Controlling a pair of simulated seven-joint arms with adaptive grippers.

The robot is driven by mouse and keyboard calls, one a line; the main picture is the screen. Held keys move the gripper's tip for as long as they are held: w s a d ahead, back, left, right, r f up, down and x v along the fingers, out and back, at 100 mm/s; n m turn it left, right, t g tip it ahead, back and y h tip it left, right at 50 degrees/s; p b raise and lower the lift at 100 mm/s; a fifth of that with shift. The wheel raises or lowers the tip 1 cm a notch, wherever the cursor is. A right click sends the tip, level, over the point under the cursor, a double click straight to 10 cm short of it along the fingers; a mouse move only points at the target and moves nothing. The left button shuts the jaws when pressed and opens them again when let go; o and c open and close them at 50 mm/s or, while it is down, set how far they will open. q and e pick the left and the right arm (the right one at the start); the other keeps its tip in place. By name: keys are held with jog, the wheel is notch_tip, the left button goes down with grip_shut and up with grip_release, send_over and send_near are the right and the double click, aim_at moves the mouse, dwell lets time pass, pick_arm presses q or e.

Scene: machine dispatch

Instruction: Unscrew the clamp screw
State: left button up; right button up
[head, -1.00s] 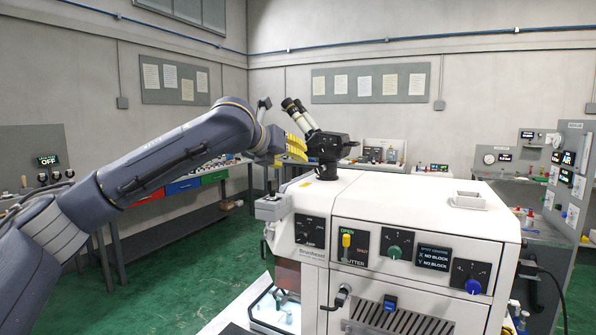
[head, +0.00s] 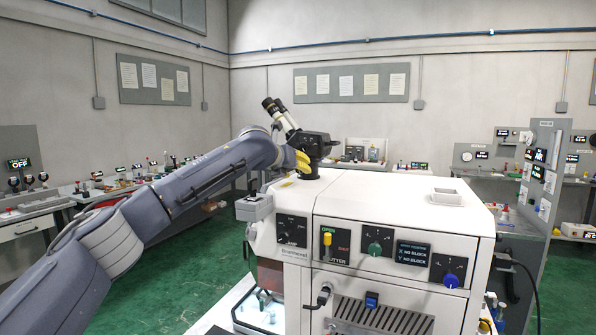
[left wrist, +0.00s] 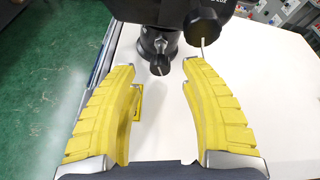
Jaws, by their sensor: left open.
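A black microscope head (head: 316,145) with twin pale eyepiece tubes stands on top of the white machine (head: 385,205). In the left wrist view a small black knob, apparently the clamp screw (left wrist: 159,66), sticks out from the dark collar below the head. A larger black knob (left wrist: 203,27) sits up and to its right. My left gripper (head: 299,160) has yellow ribbed fingers and is beside the microscope. In the left wrist view the left gripper (left wrist: 158,70) is open, its fingertips on either side of the small knob with gaps. Nothing is held. My right gripper is not visible.
The machine's white top is mostly clear, with a small raised square (head: 447,191) at the right. Its front carries a yellow lever (head: 327,245), a green knob (head: 375,248) and a blue knob (head: 451,281). Benches line the walls.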

pick_arm(q)
jog(key=shift+x, duration=1.05)
